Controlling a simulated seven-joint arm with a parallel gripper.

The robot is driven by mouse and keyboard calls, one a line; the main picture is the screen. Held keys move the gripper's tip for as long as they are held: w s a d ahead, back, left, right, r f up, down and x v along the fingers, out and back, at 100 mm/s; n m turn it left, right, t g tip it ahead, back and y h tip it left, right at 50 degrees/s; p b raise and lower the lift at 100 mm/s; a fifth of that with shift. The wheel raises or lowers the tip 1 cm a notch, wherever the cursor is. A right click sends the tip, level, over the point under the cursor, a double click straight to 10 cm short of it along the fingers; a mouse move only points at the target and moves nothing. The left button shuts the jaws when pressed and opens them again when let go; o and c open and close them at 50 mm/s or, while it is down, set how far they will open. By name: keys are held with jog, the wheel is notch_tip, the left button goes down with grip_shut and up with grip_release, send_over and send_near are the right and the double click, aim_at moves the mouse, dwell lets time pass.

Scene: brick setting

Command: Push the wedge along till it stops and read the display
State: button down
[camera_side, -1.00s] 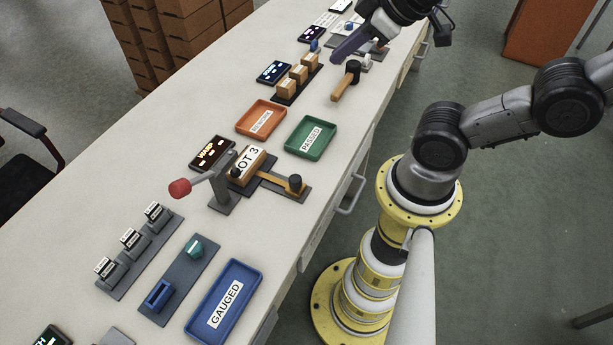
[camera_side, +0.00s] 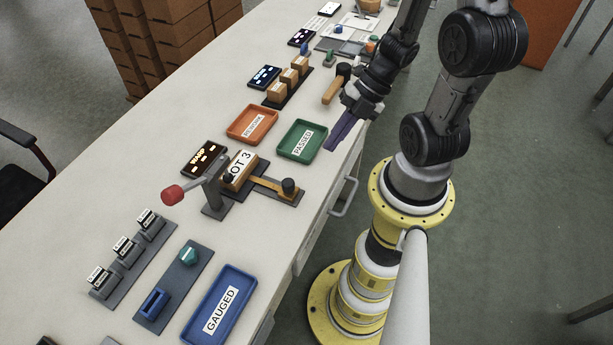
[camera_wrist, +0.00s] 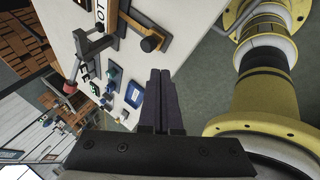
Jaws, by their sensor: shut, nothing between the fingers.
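My gripper (camera_side: 333,141) is shut and empty, above the bench's front edge beside the green tray. Its dark fingers (camera_wrist: 160,90) lie together in the wrist view. A flat tan bar with a black knob (camera_side: 288,186) runs up to the block labelled LOT 3 (camera_side: 239,170); I cannot tell whether this bar is the wedge. The knob also shows in the wrist view (camera_wrist: 150,43), ahead of the fingers and apart from them. A lit display (camera_side: 204,159) stands behind the block; its text is too small to read surely. A red-ended lever (camera_side: 173,194) stands beside the block.
Green PASSED tray (camera_side: 302,141) and an orange tray (camera_side: 251,125) lie behind the LOT 3 fixture. Nearer are a blue GAUGED tray (camera_side: 222,309), a teal piece (camera_side: 189,255) on a grey plate, and a row of labelled blocks (camera_side: 125,249). A mallet (camera_side: 332,90) lies farther back.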

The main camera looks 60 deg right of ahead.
jog(key=s+f+m+y, duration=0.1)
jog(key=s+f+m, duration=0.1)
jog(key=s, duration=0.1)
send_near(295, 194)
jog(key=shift+m, duration=0.3)
jog(key=f, duration=0.1)
jog(key=s+a+f, duration=0.1)
jog(key=f, duration=0.1)
jog(key=shift+s+a+f, duration=0.15)
jog(key=shift+a+f, duration=0.15)
jog(key=shift+a, duration=0.1)
jog(key=shift+w+a, duration=0.2)
jog(key=shift+w, duration=0.5)
jog(key=shift+w+a, duration=0.15)
jog(key=shift+w, duration=0.55)
